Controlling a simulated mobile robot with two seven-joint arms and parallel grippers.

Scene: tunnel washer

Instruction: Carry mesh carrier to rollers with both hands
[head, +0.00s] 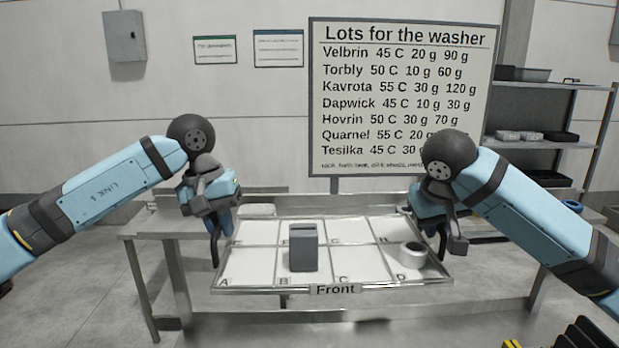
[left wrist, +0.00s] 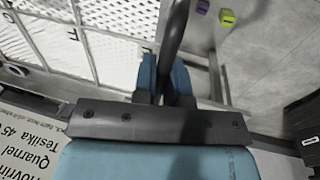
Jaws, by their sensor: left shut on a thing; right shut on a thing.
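The mesh carrier (head: 262,231) is a shallow metal-rimmed tray with lettered cells and a "Front" label facing me. My left gripper (head: 216,222) is shut on the dark handle at the carrier's left side; the left wrist view shows the blue fingers (left wrist: 166,85) around the handle bar. My right gripper (head: 440,222) is shut on the right handle. I cannot tell whether the carrier touches the bench.
A metal bench (head: 160,224) extends under and behind the carrier. A lot board (head: 400,95) stands behind it. Shelves (head: 545,86) with trays are at the right. The left wrist view shows a purple block (left wrist: 203,7) and a yellow-green block (left wrist: 227,17). Floor at left is clear.

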